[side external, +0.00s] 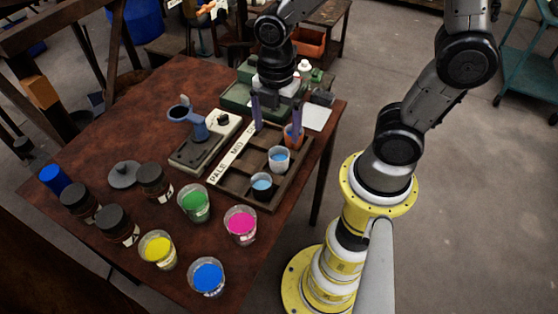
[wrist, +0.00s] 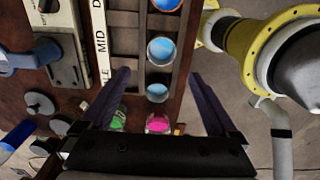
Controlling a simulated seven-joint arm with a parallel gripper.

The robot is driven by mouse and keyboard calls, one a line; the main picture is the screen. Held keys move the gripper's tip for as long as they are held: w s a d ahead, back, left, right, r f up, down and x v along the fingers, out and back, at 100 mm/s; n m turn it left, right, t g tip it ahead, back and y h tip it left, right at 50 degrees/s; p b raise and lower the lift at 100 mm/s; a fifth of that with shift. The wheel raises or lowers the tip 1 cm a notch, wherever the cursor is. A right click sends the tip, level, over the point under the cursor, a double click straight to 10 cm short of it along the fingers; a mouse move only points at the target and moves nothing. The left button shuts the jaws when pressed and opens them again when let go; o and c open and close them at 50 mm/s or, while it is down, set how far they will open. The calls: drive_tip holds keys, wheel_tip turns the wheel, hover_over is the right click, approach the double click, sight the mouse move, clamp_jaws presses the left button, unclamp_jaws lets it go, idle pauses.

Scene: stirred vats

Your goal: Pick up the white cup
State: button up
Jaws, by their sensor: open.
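The white cup (side external: 279,158) holds blue liquid and stands upright in the middle row of the dark wooden tray (side external: 232,193). In the wrist view the white cup (wrist: 160,50) lies just beyond the fingertips, roughly centred between them. My gripper (side external: 277,134) points down over the tray with its two purple fingers wide apart and nothing between them. It also shows in the wrist view (wrist: 159,74). In the side view the fingers appear behind the white cup, and one overlaps the orange cup (side external: 289,140). I cannot tell their exact height above the tray.
The orange cup and a black cup (side external: 262,187) flank the white cup in the tray. Cups of green (side external: 194,205), pink (side external: 240,226), yellow (side external: 158,250) and blue (side external: 207,278) paint stand in front. Dark jars (side external: 117,225) and a scale-like device (side external: 206,140) are left.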

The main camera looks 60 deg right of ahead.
hover_over(279, 155)
drive_tip(key=a, duration=0.3)
drive_tip(key=f, duration=0.5)
drive_tip(key=shift+s+d+f, duration=0.25)
drive_tip(key=shift+s, duration=0.15)
drive_tip(key=f, duration=0.4)
drive_tip(key=shift+s+d+f, duration=0.1)
drive_tip(key=shift+d, duration=0.25)
drive_tip(key=shift+f, duration=0.45)
drive_tip(key=c, duration=1.4)
drive_tip(key=shift+c, duration=0.2)
drive_tip(key=shift+r, duration=0.1)
